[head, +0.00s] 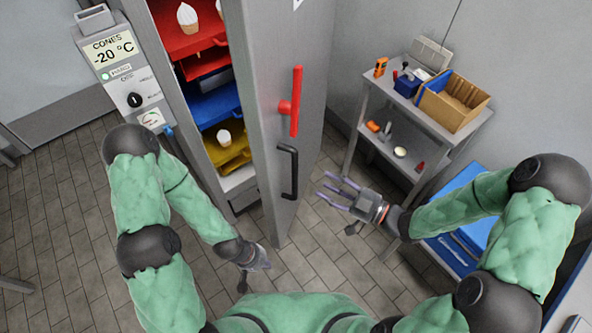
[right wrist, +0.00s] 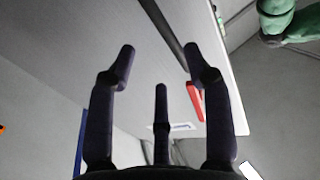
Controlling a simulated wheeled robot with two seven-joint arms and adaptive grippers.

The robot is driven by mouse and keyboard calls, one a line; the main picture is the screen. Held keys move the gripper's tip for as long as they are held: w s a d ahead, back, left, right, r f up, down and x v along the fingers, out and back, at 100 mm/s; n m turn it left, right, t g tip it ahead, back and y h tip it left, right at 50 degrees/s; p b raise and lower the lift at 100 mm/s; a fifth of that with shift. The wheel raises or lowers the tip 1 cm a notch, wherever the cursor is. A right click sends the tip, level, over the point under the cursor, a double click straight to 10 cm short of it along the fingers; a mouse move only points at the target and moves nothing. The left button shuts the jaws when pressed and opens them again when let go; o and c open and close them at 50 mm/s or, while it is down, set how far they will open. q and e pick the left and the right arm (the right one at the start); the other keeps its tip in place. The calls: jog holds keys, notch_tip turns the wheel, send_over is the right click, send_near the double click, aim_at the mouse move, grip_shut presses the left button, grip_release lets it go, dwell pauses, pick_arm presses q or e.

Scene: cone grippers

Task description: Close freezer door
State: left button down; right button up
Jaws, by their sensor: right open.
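The grey freezer (head: 240,184) stands with its door (head: 262,60) swung open toward me, showing red, blue and yellow shelves with cone shapes. The door has a red handle (head: 294,103) and a black bar handle (head: 288,172). My right gripper (head: 332,188) is open and empty, right of the door and apart from it in the head view. In the right wrist view its three dark fingers (right wrist: 162,80) are spread before a grey surface with a dark bar and a red piece. My left gripper (head: 262,262) hangs low left of the door's lower edge; its fingers are unclear.
A grey shelf cart (head: 388,103) with a cardboard box (head: 452,100) and small items stands at the right. A blue case (head: 465,225) sits low behind my right arm. A control panel (head: 125,75) reading -20 °C is left of the freezer. Tiled floor is open at left.

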aim_at(296, 170)
jog(key=b+x, duration=0.1)
jog(key=x, duration=0.9)
jog(key=shift+w+a, duration=0.15)
jog(key=shift+a, duration=0.2)
grip_shut()
